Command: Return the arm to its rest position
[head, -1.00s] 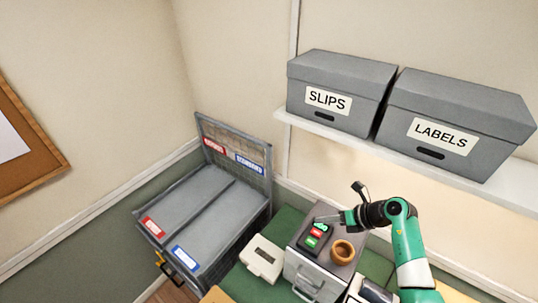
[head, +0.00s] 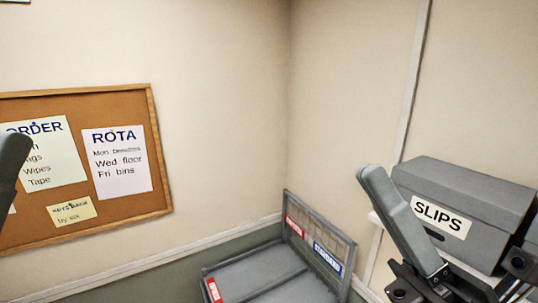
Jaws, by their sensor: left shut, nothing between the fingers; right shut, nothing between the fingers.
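My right gripper (head: 405,222) is close to the camera at the lower right of the head view, in front of the wall and the grey SLIPS box. Its long grey finger points up and to the left, and black linkage parts show below it. It is shut and holds nothing. My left gripper (head: 12,165) shows only as a dark grey piece at the left edge, in front of the cork board. It is shut and empty; most of it is out of frame.
The grey SLIPS box (head: 470,205) stands on a wall shelf at the right. A grey two-lane crate (head: 265,275) with red and blue labels is at the bottom, partly cut off. A cork board (head: 160,190) with papers hangs at the left. The middle shows bare wall.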

